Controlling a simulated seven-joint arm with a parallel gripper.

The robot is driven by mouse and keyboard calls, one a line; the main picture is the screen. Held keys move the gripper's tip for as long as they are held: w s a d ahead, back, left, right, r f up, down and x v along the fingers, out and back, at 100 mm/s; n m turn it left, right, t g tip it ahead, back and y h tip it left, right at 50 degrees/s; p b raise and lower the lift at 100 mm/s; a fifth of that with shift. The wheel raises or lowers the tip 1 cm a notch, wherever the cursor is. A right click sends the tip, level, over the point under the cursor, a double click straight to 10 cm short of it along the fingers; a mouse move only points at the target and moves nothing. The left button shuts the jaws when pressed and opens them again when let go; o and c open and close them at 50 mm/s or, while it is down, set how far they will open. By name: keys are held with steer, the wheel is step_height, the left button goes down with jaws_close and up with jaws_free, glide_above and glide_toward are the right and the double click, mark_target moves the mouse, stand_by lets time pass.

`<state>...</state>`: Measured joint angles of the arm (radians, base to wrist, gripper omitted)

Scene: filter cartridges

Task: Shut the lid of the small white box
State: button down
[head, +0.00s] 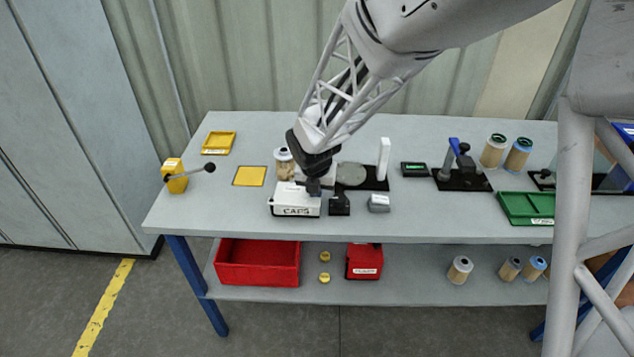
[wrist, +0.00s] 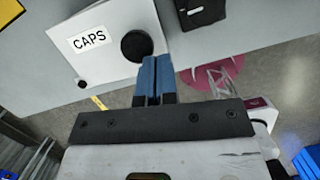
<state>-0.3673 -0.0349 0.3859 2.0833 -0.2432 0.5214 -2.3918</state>
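The small white box (head: 294,207), labelled CAPS, stands near the front edge of the table. A white panel behind it is partly hidden by my arm, so I cannot tell how far the lid is open. In the wrist view a white face of the box (wrist: 110,22) shows the CAPS label, a large black disc (wrist: 136,45) and a small black knob. My gripper (wrist: 154,66) has its two blue fingers together, with nothing seen between them. Its tips are close to the disc at the box's right end; contact cannot be told. In the head view my gripper (head: 313,188) is at the box's right side.
A black block (head: 340,203) and a grey block (head: 379,203) stand right of the box. A jar (head: 284,163) and a black base with a white post (head: 384,160) are behind. A yellow square (head: 250,176) lies left. A green tray (head: 526,208) is far right.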

steer(key=shift+w, duration=0.45)
stand_by(0.5)
steer(key=s+d+r, duration=0.2)
steer(key=s+r, duration=0.3)
steer(key=r, duration=0.5)
steer(key=shift+s+d+r, duration=0.25)
steer(key=shift+d, duration=0.15)
